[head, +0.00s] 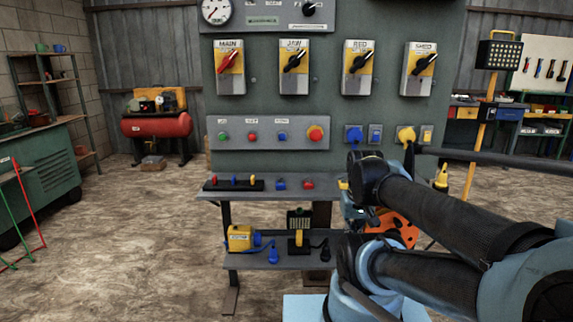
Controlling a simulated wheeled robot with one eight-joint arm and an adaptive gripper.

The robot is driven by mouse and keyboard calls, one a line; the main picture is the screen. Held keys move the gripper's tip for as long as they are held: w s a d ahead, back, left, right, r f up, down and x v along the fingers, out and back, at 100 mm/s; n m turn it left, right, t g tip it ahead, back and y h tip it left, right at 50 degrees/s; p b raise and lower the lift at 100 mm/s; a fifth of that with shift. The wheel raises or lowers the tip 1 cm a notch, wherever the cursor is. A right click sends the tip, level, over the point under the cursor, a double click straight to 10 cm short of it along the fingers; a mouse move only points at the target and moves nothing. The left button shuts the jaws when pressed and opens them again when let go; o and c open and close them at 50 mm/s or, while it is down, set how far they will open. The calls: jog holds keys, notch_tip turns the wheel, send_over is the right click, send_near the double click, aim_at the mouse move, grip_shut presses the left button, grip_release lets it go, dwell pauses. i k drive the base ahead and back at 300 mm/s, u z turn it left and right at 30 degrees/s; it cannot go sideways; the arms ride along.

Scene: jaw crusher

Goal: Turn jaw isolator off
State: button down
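The jaw isolator (287,82) is a grey and yellow box labelled JAW on the grey-green panel. It is second from the left in a row of similar boxes. Its black rotary handle (293,61) is tilted, with its upper end toward the right. No arm part touches it. My folded arm fills the lower right, below and right of the isolator. I cannot make out my gripper's fingers in the head view.
The main isolator (230,84) with a red handle is to the left; the RED (357,86) and SHED (417,87) isolators are to the right. Below are a push-button strip (268,149), a narrow shelf (330,190) and a lower shelf. Space before the upper panel looks clear.

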aim_at(294, 61)
jog(key=u, duration=0.85)
jog(key=k, duration=0.85)
jog(key=z, duration=1.35)
jog(key=i, duration=0.5)
jog(key=u, duration=0.05)
